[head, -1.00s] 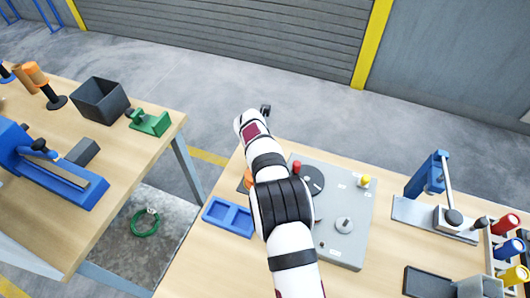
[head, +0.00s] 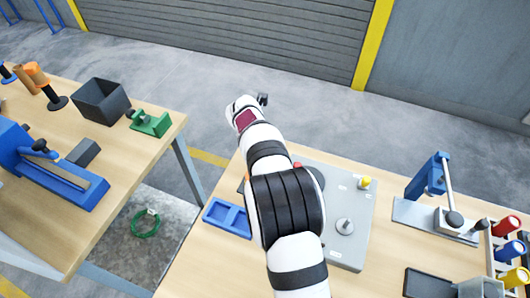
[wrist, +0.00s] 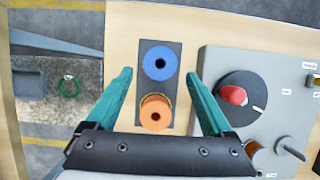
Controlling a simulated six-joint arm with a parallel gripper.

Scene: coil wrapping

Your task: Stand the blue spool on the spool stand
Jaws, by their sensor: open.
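The blue spool (wrist: 160,63) stands upright on a dark grey rectangular plate (wrist: 173,92), which looks like the spool stand, in the wrist view. An orange spool (wrist: 155,113) stands just nearer on the same plate. My gripper (wrist: 159,75) is open above them, with one teal finger left and one right of the spools, apart from the blue spool. In the head view my gripper (head: 263,99) shows only as a small dark tip, and my arm hides most of the plate and the spools.
A grey machine box (wrist: 225,62) with a red knob (wrist: 234,95) is close on the right. A blue lever press (head: 430,178) and coloured rolls (head: 507,225) are further right. Another bench (head: 60,200) is left across a gap.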

